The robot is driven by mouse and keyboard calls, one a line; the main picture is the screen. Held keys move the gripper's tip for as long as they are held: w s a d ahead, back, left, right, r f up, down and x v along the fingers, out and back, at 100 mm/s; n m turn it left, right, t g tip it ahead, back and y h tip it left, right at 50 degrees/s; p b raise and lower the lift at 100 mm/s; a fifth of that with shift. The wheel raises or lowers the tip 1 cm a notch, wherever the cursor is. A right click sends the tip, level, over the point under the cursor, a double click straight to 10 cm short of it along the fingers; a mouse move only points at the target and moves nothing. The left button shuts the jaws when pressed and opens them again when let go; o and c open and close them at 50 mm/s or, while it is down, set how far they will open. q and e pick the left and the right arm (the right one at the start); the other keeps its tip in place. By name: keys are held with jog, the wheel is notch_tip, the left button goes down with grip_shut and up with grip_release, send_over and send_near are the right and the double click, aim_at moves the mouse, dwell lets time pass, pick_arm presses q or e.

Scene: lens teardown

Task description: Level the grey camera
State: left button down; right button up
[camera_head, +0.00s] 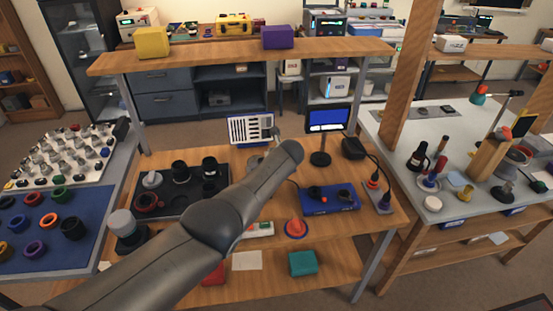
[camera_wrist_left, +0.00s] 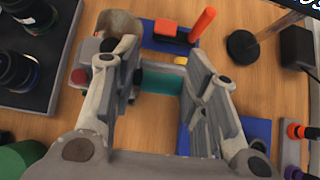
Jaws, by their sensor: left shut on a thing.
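My left gripper (camera_wrist_left: 160,80) shows in the left wrist view, over the wooden bench. Its fingers stand apart and are shut on a teal piece (camera_wrist_left: 162,84) that spans the gap between them. I cannot tell whether that piece belongs to the grey camera. A dark grey block (camera_wrist_left: 90,52) with a pale rounded part shows beside the left finger; it may be the camera, and its tilt cannot be judged. In the head view my left arm comes in from the left and hides much of the bench's middle. My right gripper is in neither view.
A black tray (camera_head: 181,200) with dark lens parts lies left on the bench. A small blue screen (camera_head: 325,120) stands at the back, beside a black box (camera_head: 353,148).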

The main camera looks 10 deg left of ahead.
pick_arm(q)
jog(key=shift+w+d+r, duration=0.1)
jog(key=shift+w+r, duration=0.45)
jog(key=shift+r, duration=0.05)
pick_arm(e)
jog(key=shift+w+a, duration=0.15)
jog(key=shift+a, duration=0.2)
pick_arm(q)
jog(key=c, duration=1.2)
grip_release()
jog(key=shift+o, duration=1)
jog(key=shift+w+f, duration=0.3)
jog(key=shift+f, duration=0.05)
jog(key=shift+s+f, duration=0.15)
jog(key=shift+s, duration=0.1)
jog(key=shift+d, duration=0.1)
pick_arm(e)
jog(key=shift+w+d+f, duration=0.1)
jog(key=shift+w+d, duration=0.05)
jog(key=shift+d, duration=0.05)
